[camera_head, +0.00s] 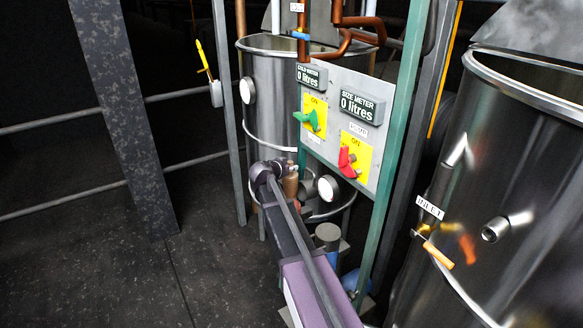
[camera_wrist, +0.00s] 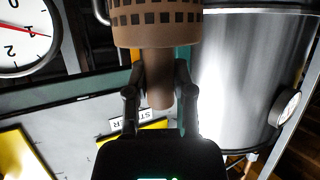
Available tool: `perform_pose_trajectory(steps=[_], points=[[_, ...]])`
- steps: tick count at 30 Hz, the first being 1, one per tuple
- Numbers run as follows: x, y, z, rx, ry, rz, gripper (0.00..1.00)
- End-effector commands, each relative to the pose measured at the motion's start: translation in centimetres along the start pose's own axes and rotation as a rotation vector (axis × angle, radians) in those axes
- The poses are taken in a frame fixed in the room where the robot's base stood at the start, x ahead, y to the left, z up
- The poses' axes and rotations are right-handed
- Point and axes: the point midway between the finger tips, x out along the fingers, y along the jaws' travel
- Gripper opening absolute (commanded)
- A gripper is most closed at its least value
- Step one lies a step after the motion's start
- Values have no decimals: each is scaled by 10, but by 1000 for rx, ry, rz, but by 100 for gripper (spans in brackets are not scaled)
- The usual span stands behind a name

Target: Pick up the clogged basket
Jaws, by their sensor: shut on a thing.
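The basket (camera_wrist: 155,36) is a brown cylinder with rows of dark square holes and a narrower stem below it. It shows at the top of the wrist view, cut off by the upper edge. My gripper (camera_wrist: 159,88) has its two fingers on either side of the stem and is shut on it. In the head view, a small brown shape (camera_head: 290,184) shows beyond the end of my arm, in front of the metal tank; it is too small to tell whether this is the basket. My gripper's fingers are hidden there.
A metal tank (camera_head: 271,105) stands behind the meter panel (camera_head: 328,100), which has green and red valve handles. A green post (camera_head: 394,130) stands right of my arm. Another tank (camera_head: 515,170) fills the right side. The dark floor at left is clear.

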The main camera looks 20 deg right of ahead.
Motion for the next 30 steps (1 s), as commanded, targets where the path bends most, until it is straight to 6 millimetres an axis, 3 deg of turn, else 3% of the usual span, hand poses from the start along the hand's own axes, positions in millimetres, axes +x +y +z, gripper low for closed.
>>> perform_pose_trajectory(steps=[9, 30], points=[[-7, 0, -17, 0, 0, 0, 0], [-7, 0, -18, 0, 0, 0, 0]])
